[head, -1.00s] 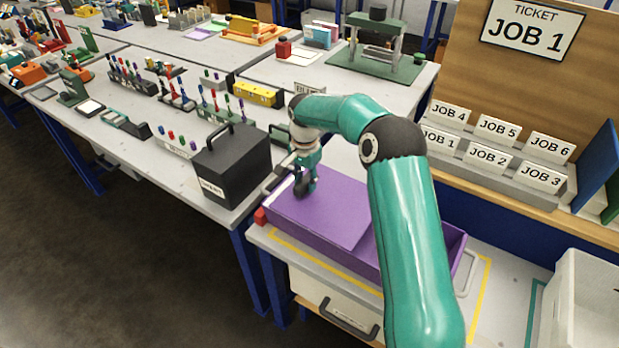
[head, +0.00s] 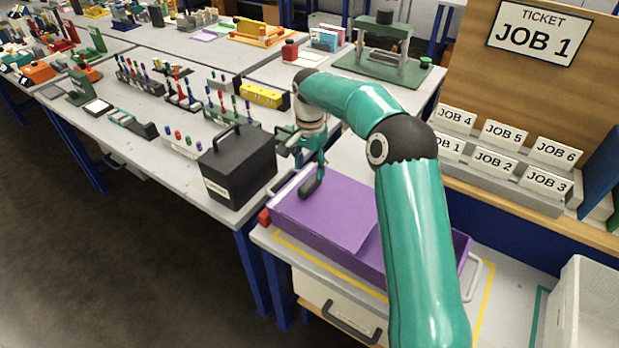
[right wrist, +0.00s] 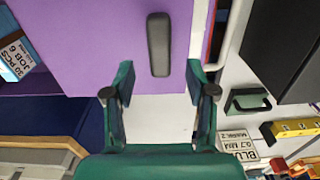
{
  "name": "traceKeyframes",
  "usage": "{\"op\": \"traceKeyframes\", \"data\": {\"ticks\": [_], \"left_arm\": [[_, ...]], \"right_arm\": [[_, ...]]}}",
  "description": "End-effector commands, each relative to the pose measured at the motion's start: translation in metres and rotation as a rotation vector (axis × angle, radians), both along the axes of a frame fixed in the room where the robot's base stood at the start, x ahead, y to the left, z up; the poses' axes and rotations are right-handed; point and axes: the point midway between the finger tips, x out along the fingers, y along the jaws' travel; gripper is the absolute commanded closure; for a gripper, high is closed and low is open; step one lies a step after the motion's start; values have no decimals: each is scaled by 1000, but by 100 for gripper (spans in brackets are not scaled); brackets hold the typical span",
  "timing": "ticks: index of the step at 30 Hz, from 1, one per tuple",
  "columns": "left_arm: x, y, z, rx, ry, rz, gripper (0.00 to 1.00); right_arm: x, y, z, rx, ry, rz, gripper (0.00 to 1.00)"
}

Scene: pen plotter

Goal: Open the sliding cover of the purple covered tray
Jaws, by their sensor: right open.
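The purple covered tray (head: 325,245) sits on the bench in the middle of the head view. Its flat purple cover (head: 345,215) lies over the left part. The right part is uncovered, partly hidden behind my arm. A dark upright handle (head: 312,183) stands on the cover near its left end; it also shows in the right wrist view (right wrist: 158,45). My right gripper (head: 303,155) is open and empty, beside the handle on its far side. In the right wrist view its fingers (right wrist: 159,82) are spread, with the handle ahead of them. My left gripper is not in view.
A black box with a handle (head: 238,168) stands close left of the tray. A red block (head: 265,217) is at the tray's left corner. A white bin (head: 580,305) is at the right. Job card racks (head: 500,165) stand behind.

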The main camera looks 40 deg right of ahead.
Motion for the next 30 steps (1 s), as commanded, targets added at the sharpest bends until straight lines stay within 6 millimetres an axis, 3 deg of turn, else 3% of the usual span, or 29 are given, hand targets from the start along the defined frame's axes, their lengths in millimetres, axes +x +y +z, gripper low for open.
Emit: {"op": "traceKeyframes", "data": {"ticks": [3,10,30], "left_arm": [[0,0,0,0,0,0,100],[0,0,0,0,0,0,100],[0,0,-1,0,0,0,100]], "right_arm": [[2,0,24,-1,-4,0,44],[2,0,51,0,-1,-1,44],[2,0,55,1,0,0,44]]}}
